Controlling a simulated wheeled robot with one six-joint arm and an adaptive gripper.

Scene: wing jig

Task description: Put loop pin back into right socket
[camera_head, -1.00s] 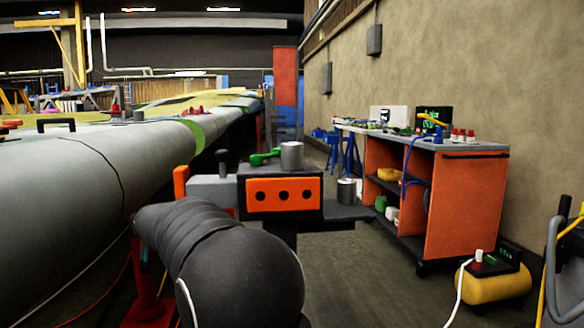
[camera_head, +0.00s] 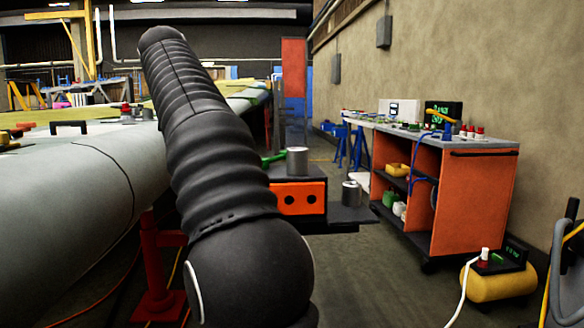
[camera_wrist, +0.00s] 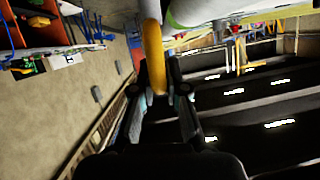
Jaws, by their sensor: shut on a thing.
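In the wrist view, my gripper (camera_wrist: 157,95) is shut on a yellow rod with a pale upper part, which looks like the loop pin (camera_wrist: 153,55). Its loop cannot be made out. The head view does not show my gripper or the pin. The orange socket block (camera_head: 299,208) stands in the head view, right of my arm. Two dark holes show in its face, and the right one (camera_head: 311,198) is empty. The left part of the block is hidden behind my arm.
A metal cylinder (camera_head: 297,161) and a green-handled thing (camera_head: 273,159) sit on the block. Another cylinder (camera_head: 351,193) stands on the dark shelf beside it. The long grey wing (camera_head: 70,180) fills the left. An orange cart (camera_head: 470,195) stands right, with open floor between.

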